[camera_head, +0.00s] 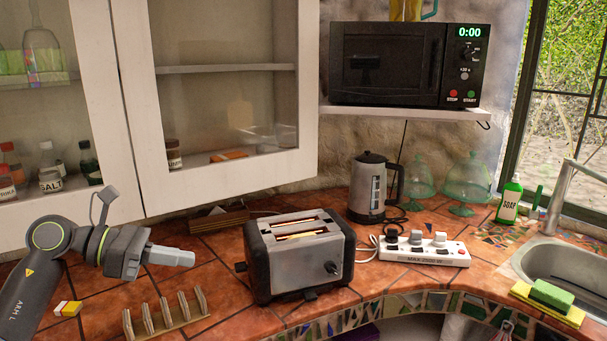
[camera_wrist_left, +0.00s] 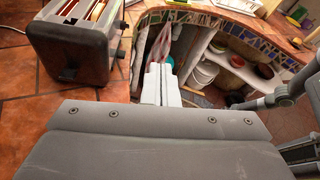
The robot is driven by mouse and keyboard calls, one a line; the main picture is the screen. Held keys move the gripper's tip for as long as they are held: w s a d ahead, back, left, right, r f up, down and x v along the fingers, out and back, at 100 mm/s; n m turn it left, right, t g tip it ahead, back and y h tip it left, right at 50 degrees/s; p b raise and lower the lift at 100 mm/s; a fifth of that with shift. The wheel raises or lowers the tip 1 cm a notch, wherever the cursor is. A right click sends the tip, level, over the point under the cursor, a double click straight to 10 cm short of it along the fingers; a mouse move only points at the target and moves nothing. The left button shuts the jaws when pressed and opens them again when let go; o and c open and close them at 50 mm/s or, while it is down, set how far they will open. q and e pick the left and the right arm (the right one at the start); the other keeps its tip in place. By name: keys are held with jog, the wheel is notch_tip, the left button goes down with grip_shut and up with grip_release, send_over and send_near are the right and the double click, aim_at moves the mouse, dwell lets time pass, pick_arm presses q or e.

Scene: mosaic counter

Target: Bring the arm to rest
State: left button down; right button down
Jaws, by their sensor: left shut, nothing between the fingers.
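My left gripper (camera_head: 182,256) is shut and empty. It is held above the counter at the left in the head view, pointing right toward the toaster. Its closed fingers also show in the left wrist view (camera_wrist_left: 161,88). The toaster (camera_head: 298,255) is black and grey, with glowing slots on top. It stands on the tiled counter to the right of my gripper, apart from it, and also shows in the left wrist view (camera_wrist_left: 70,45). My right gripper is not seen in the head view.
A wooden rack (camera_head: 165,318) and a small yellow-and-white block (camera_head: 68,309) lie near my left arm. A kettle (camera_head: 368,190), power strip (camera_head: 425,251) and sink (camera_head: 565,268) are further right. Glass-fronted cabinets (camera_head: 137,120) hang above. The counter's front edge curves below the toaster.

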pick_arm(q)
jog(key=s+a+f+m+t+y, duration=0.4)
jog(key=a+f+m+t+y, duration=0.4)
jog(key=m, duration=0.7)
jog(key=s+a+f+m+t+y, duration=0.5)
jog(key=f+m+y, duration=0.45)
jog(key=m, duration=0.55)
jog(key=s+d+f+n+g+h, duration=0.15)
jog(key=s+f+n+g, duration=0.25)
jog(key=s+f+g, duration=0.6)
jog(key=s+d+f+n+g, duration=0.35)
jog(key=s+f, duration=0.35)
jog(key=s, duration=0.7)
notch_tip(320, 180, down, 24)
jog(key=w+a, duration=0.1)
jog(key=a, duration=0.1)
jog(key=s+d+f+g+h, duration=0.1)
jog(key=s+f+g, duration=0.1)
jog(key=s+f, duration=1.3)
jog(key=shift+f, duration=0.8)
